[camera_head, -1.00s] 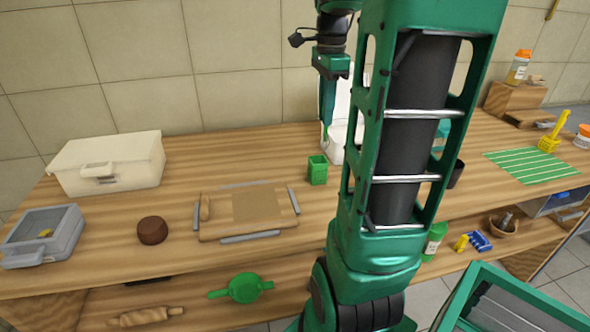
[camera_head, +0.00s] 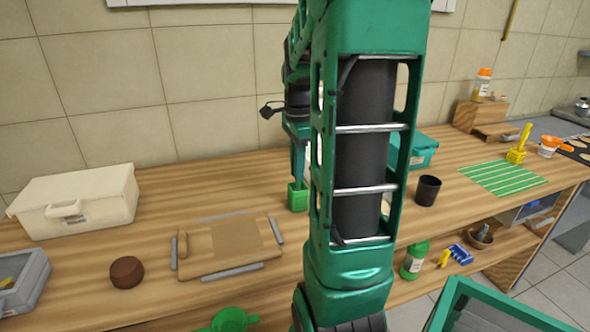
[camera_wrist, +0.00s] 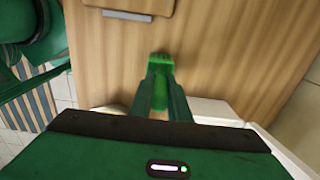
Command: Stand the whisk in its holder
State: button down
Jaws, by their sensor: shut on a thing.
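The holder (camera_head: 297,196) is a small green square cup standing on the wooden counter, right of the cutting board. My gripper (camera_head: 299,160) points down directly above it, its tips close to the rim. In the wrist view the holder (camera_wrist: 161,59) shows just beyond the fingertips (camera_wrist: 160,80). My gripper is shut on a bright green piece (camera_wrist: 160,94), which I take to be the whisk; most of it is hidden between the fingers. I cannot tell how far its lower end reaches into the holder.
The cutting board (camera_head: 195,257) and a brown round block (camera_head: 126,271) lie left. A cream box (camera_head: 77,200) stands far left. Right of my arm are a dark cup (camera_head: 428,190), a teal box (camera_head: 421,150), a green striped mat (camera_head: 502,180) and a yellow tool (camera_head: 519,143).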

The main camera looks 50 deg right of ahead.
jog(key=shift+f, duration=0.15)
jog(key=c, duration=1.7)
grip_release()
jog(key=shift+o, duration=0.2)
